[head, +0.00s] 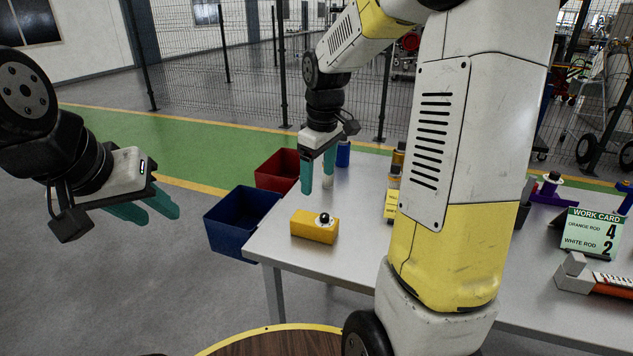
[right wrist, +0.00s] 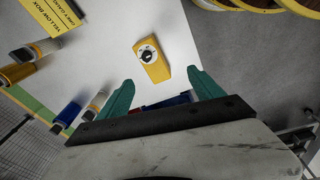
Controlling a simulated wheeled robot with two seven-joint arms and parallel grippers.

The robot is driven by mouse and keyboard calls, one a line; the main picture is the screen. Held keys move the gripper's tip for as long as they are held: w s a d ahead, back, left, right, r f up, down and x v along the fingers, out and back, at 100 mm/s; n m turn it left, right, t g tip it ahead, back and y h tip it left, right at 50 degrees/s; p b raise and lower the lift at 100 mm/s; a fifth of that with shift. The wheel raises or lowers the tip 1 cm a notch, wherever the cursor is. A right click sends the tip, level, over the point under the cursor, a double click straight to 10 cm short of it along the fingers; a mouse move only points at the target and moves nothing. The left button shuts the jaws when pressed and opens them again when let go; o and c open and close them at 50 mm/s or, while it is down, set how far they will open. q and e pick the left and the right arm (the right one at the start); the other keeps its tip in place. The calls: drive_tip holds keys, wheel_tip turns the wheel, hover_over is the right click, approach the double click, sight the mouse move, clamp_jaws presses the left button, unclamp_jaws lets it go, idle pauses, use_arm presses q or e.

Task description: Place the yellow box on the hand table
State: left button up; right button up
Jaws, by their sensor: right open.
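The yellow box (head: 314,227), with a round white-and-black dial on top, rests on the grey-white table (head: 300,262) near its left corner. It also shows in the right wrist view (right wrist: 150,68), beyond the fingertips. My right gripper (head: 318,182) is open and empty above and behind the box, apart from it. My left gripper (head: 163,212) is open and empty at the left, off the table. A round wooden top with a yellow rim (head: 270,343) shows at the bottom edge, mostly cut off; I cannot tell for certain that it is the hand table.
A blue bin (head: 240,222) and a red bin (head: 278,170) stand beyond the table's left edge. Bottles and a yellow label card (right wrist: 48,12) stand near the box. A work card (head: 592,235) stands at the right. My right arm hides the table's middle.

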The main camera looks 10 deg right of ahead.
drive_tip(key=s+a+r+m+t+y, duration=0.1)
drive_tip(key=s+r+m, duration=0.3)
drive_tip(key=s, duration=0.5)
drive_tip(key=s+a+r+m+t, duration=0.1)
drive_tip(key=s+r+m+t, duration=0.2)
drive_tip(key=s, duration=0.7)
drive_tip(key=shift+r+m+t+y, duration=0.3)
drive_tip(key=shift+r+m+y, duration=0.15)
drive_tip(key=shift+r, duration=0.2)
drive_tip(key=shift+s+d, duration=0.1)
